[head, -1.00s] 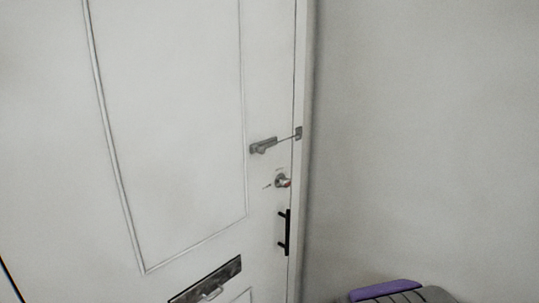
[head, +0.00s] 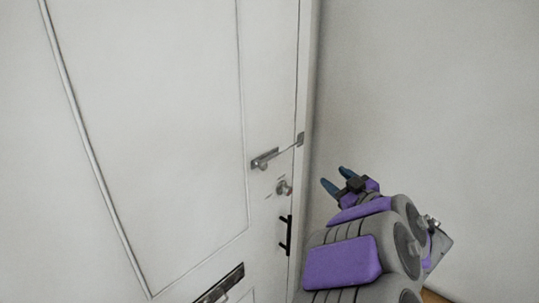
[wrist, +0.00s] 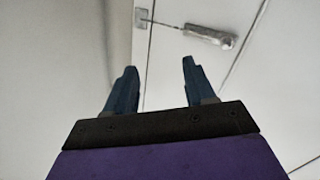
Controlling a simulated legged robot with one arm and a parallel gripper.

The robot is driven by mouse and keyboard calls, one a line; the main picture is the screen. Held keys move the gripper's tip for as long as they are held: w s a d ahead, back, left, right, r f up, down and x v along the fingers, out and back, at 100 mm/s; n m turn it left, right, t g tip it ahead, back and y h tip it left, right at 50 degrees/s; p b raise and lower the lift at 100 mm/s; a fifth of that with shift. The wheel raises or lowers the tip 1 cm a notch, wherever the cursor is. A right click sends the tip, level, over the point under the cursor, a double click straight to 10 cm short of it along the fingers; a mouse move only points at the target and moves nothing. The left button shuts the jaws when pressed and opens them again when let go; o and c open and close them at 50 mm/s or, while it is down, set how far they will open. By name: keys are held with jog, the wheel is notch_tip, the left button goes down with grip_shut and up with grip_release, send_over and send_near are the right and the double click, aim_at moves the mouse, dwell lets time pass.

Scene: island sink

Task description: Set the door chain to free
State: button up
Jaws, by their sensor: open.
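The door chain (head: 287,149) runs from a small plate (head: 300,139) on the door frame to a slide track (head: 265,159) on the white door (head: 150,120). It spans the gap across the door's edge, with its knob end at the track. In the wrist view the track (wrist: 205,36) is at the upper right and the frame plate (wrist: 143,16) at the top. My gripper (head: 337,180) is open and empty, right of and a little below the chain, apart from it. In the wrist view its two blue fingers (wrist: 155,88) point up towards the chain.
Below the chain are a lock knob (head: 284,187), a black pull handle (head: 286,235) and a letter slot (head: 220,285). The door looks closed. A plain wall (head: 430,90) stands to the right. The space between my fingers and the chain looks clear.

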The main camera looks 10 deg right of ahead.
jog(key=s+a+n+g+y+p, duration=0.2)
jog(key=a+n+y, duration=0.1)
jog(key=a+y, duration=0.25)
jog(key=y, duration=0.1)
send_near(266, 167)
jog(key=shift+n+g, duration=0.3)
jog(key=shift+n, duration=0.1)
jog(key=x, duration=0.6)
jog(key=shift+w+a+r, duration=0.15)
jog(key=shift+w+a, duration=0.1)
jog(key=shift+w, duration=0.05)
jog(key=shift+w+a, duration=0.2)
jog(key=shift+w, duration=0.4)
jog(key=shift+w+a, duration=0.15)
jog(key=shift+a, duration=0.35)
jog(key=shift+d, duration=0.15)
grip_shut()
